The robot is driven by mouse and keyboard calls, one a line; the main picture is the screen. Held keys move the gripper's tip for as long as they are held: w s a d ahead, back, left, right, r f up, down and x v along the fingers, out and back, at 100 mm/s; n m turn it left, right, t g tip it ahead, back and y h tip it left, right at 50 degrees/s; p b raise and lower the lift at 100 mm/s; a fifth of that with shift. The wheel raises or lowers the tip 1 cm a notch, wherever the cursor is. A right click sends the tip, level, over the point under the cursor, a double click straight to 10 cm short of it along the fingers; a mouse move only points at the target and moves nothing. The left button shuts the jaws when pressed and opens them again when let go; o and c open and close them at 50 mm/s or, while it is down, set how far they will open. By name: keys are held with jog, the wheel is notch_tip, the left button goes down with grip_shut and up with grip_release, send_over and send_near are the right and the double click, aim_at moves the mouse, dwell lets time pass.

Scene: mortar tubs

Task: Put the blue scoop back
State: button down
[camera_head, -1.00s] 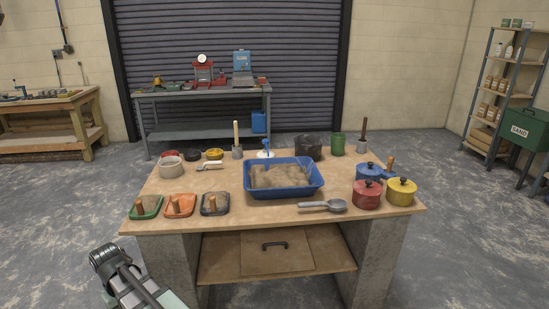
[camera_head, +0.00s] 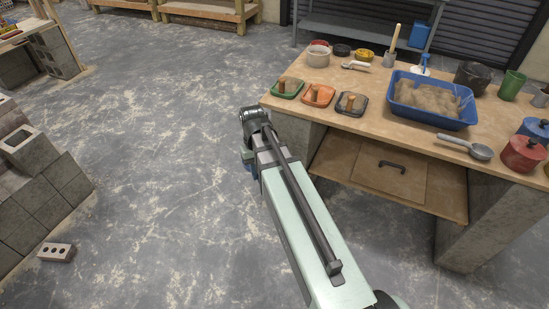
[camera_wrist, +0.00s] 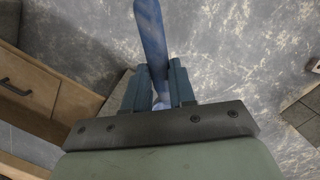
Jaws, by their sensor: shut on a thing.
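In the wrist view my gripper (camera_wrist: 159,85) is shut on a long blue handle (camera_wrist: 151,35), taken here as the blue scoop's. In the head view my arm's end is left of the table's front left corner, off the table. The fingers are mostly hidden there behind my arm; a small blue patch (camera_head: 250,167) shows beside it.
The wooden table (camera_head: 300,104) holds green (camera_head: 287,87), orange (camera_head: 318,95) and dark (camera_head: 351,103) trays near that corner. A blue tub (camera_head: 433,116) of sandy stuff and a grey scoop (camera_head: 480,152) are further right.

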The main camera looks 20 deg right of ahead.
jog(key=w+d+r+n, duration=0.1)
jog(key=d+r+n, duration=0.1)
jog(key=d, duration=1)
jog(key=w+d+r+n, duration=0.1)
jog(key=w+d+n, duration=0.1)
jog(key=d, duration=1.1)
jog(key=s+d+r+n, duration=0.1)
jog(key=s+d+r, duration=0.1)
jog(key=d, duration=0.7)
jog(key=s+d+r+n+t, duration=0.1)
jog(key=s+d+r+n, duration=0.1)
jog(key=d, duration=0.7)
jog(key=s+d+r+n, duration=0.1)
jog(key=d+r+n, duration=0.1)
jog(key=d, duration=0.7)
jog(key=shift+s+d+r+h, duration=0.3)
jog(key=shift+s+r, duration=0.1)
jog(key=shift+r, duration=0.1)
jog(key=d+r, duration=0.1)
jog(key=d, duration=0.4)
jog(key=shift+w+d+r+t, duration=0.25)
jog(key=shift+w+d+t, duration=0.15)
jog(key=shift+w, duration=0.05)
jog(key=shift+f, duration=0.2)
jog(key=shift+f, duration=1.75)
jog(key=shift+f, duration=0.45)
